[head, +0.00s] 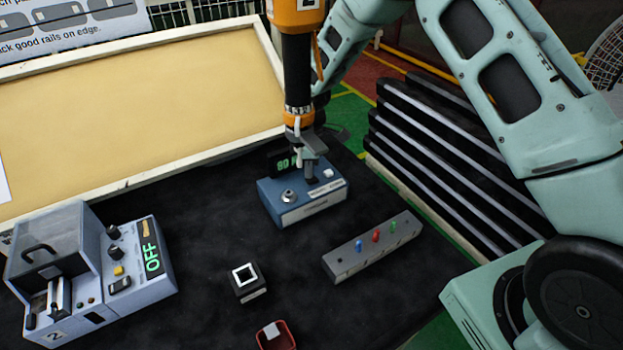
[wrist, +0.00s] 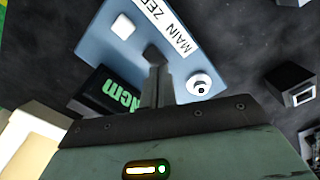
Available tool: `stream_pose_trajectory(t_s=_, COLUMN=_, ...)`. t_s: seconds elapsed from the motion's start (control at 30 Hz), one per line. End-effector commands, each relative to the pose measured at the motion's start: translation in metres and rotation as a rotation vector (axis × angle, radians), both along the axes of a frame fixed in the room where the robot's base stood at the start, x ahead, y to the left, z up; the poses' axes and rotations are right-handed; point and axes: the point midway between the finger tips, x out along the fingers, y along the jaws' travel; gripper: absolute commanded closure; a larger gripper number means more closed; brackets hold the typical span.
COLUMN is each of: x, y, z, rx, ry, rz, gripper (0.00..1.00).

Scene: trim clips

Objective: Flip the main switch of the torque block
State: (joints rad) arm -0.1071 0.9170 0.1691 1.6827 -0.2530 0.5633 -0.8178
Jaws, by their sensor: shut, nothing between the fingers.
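The torque block (head: 284,213) is a blue box on the dark table mat, with a lit display (head: 283,162) behind it that starts with "80". In the wrist view the block's top (wrist: 183,66) shows a label (wrist: 172,25) reading "MAIN" and part of "ZER", a white button (wrist: 122,24) and a round silver knob (wrist: 200,83). My gripper (head: 310,178) is shut and empty, pointing down at the block's top. In the wrist view its fingertips (wrist: 157,70) are at a dark piece between button and knob, likely the switch. Contact and the switch's position are unclear.
A grey machine (head: 80,270) with an "OFF" display stands at the left. A grey bar (head: 373,248) with coloured pegs, a small black block (head: 248,282) and a red tray (head: 276,335) lie nearer. Black rails (head: 440,150) are stacked at the right.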

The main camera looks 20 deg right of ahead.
Motion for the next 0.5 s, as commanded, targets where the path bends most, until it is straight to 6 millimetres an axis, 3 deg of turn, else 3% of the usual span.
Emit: stream_pose_trajectory(t_s=0.5, x=0.0001, y=0.0, z=-0.007, rx=0.0, ry=0.0, rz=0.0, gripper=1.0)
